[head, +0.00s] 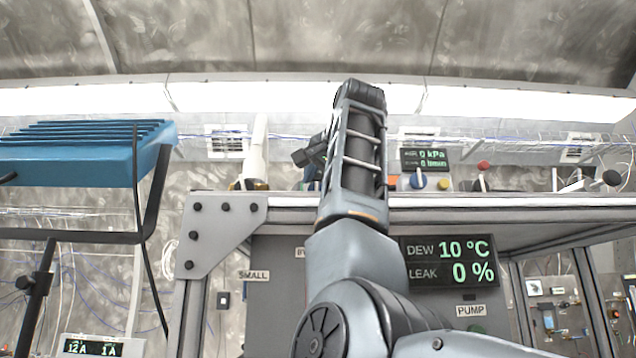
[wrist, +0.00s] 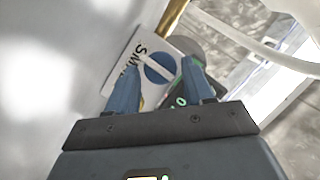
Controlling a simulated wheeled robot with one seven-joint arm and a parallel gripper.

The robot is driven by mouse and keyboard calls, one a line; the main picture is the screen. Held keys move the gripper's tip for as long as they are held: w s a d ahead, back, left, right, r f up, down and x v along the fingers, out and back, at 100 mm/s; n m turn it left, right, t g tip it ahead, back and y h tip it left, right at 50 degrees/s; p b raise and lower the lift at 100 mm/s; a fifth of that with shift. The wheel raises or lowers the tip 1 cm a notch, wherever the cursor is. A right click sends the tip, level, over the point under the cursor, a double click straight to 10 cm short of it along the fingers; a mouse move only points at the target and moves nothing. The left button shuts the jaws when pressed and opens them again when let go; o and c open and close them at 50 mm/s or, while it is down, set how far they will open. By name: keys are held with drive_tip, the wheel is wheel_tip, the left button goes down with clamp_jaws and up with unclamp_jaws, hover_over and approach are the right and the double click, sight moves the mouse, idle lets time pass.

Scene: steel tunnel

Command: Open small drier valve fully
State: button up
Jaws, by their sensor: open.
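In the wrist view, a blue round knob with a white bar across it (wrist: 160,70) sits on a white panel beside a label whose visible letters read "SM" (wrist: 137,52). It appears to be the small drier valve. My gripper (wrist: 162,72) is open, with its two blue fingers apart on either side of the knob in the picture. Nothing is held. I cannot tell how much depth separates the fingertips from the knob. In the head view my arm hides most of the gripper and the valve. A "SMALL" label (head: 254,275) shows on the grey panel below the bench top.
A display (head: 448,262) reads DEW 10 °C and LEAK 0 %. A white upright cylinder (head: 257,150) stands on the bench. A blue finned box (head: 80,155) is at left. A brass pipe (wrist: 173,14) passes near the knob.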

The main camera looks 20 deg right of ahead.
drive_tip(key=shift+x, duration=0.9)
drive_tip(key=shift+c, duration=0.3)
drive_tip(key=c, duration=0.7)
